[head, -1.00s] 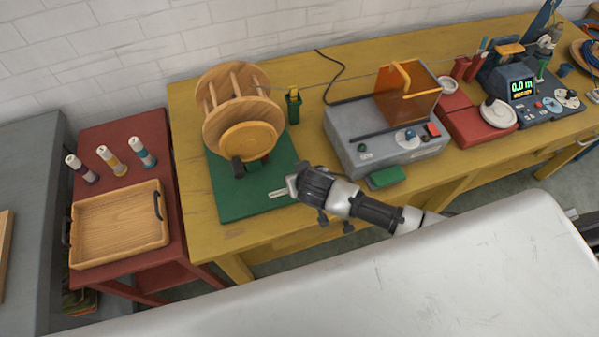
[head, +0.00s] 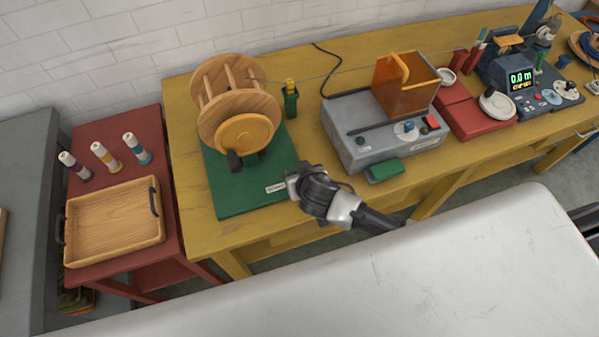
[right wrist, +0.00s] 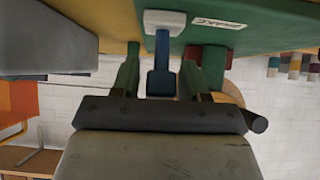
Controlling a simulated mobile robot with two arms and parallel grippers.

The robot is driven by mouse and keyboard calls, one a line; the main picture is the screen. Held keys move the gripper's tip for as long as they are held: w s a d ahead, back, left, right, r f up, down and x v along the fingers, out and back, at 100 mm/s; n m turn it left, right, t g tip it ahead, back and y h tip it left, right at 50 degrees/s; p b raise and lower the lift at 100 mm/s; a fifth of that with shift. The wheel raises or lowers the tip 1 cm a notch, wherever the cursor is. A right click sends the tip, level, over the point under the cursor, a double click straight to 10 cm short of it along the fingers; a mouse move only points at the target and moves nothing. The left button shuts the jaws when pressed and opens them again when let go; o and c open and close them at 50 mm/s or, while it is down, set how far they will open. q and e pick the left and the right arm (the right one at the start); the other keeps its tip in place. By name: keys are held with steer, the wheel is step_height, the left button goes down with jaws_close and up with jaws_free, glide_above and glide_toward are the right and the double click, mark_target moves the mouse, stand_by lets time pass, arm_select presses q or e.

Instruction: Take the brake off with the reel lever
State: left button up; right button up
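My right gripper (head: 291,184) is at the plate's right front edge, beside a white label (head: 275,187). In the right wrist view the label (right wrist: 213,22) reads BRAKE upside down. A blue lever (right wrist: 162,48) hangs there from a pale mount, its dark blue end between my two fingers (right wrist: 161,80). Gaps show on both sides of it, so the gripper is open around the lever. In the head view the gripper hides the lever. My left gripper is not in view.
A grey machine (head: 380,135) with an amber box (head: 405,88) stands right of the reel. A small green post (head: 290,102) stands between them. A red side table holds a wooden tray (head: 113,228) and several spools.

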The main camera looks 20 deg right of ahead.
steer(key=shift+o, duration=0.6)
steer(key=shift+s, duration=0.2)
steer(key=v, duration=1)
steer(key=shift+s+r+b, duration=0.2)
steer(key=shift+b, duration=0.15)
